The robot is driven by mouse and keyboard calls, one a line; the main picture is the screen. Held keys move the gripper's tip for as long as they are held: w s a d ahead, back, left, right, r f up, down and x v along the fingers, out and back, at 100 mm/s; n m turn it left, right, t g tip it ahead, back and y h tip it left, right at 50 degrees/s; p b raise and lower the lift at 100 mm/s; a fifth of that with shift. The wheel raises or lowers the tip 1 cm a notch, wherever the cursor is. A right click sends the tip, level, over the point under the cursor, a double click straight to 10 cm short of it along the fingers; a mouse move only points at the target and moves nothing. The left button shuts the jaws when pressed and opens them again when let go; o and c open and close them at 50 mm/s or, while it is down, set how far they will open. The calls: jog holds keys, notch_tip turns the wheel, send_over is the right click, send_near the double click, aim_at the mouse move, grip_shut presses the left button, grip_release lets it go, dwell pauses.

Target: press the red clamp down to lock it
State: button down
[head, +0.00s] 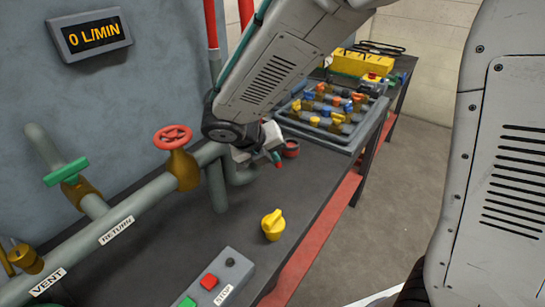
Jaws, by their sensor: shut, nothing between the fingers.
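My gripper (276,160) points down and right above the dark bench top. Its fingers look shut and empty, with a small red part showing at the tip. A small dark red round piece (291,148) is just right of and behind the fingertips. It is too small to tell whether it is the red clamp or whether the fingers touch it. No clamp lever can be made out clearly. A red handwheel (172,137) sits on the grey pipe to the left, well apart from my gripper.
A yellow knob-shaped part (272,224) stands on the bench (240,240). A control box (215,283) with red and green buttons is at the front. A grey tray (310,133) of valves is behind. Grey pipes (130,215) and a green handle (66,171) are left. Floor is clear right.

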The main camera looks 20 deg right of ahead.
jog(key=s+a+r, duration=0.6)
jog(key=s+r, duration=0.1)
jog(key=r, duration=0.2)
jog(key=s+d+r+m+y, duration=0.1)
jog(key=s+d+m, duration=0.4)
jog(key=m, duration=0.6)
jog(key=s+d+r+m+g+y, duration=0.1)
jog(key=s+d+m+y, duration=0.2)
jog(key=m, duration=0.9)
jog(key=s+d+r+m+g+y, duration=0.1)
jog(key=s+d+m+y, duration=0.1)
jog(key=s+d+m, duration=0.6)
jog(key=s+m, duration=0.2)
jog(key=m, duration=0.1)
jog(key=shift+s+m, duration=0.15)
jog(key=shift+m, duration=0.15)
jog(key=shift+d, duration=0.1)
